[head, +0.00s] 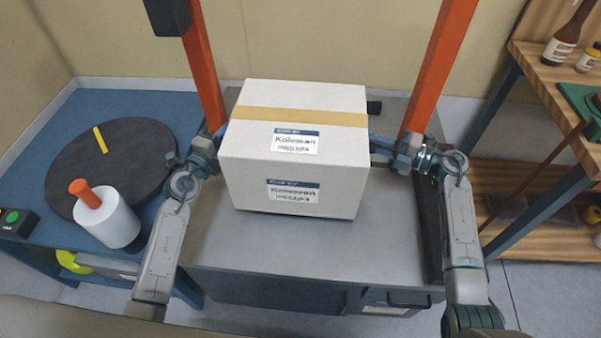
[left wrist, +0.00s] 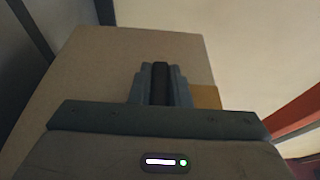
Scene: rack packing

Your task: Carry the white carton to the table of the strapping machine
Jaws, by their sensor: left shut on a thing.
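The white carton (head: 294,150), with a tan tape band and blue-and-white labels, is upright between my two grippers. It is over the grey table of the strapping machine (head: 290,245), between the orange posts; I cannot tell if its base touches the top. My left gripper (head: 217,140) is at the carton's left side and shut on it. In the left wrist view the fingers (left wrist: 161,85) lie against the carton's side (left wrist: 100,75). My right gripper (head: 383,148) is at the carton's right side; its fingertips are hidden, so its jaws cannot be judged.
Orange posts (head: 203,65) and (head: 440,65) rise left and right behind the carton. A blue table at left holds a black turntable (head: 75,165) and a white roll with an orange handle (head: 108,220). A wooden shelf with bottles (head: 565,45) stands at right. The front tabletop is clear.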

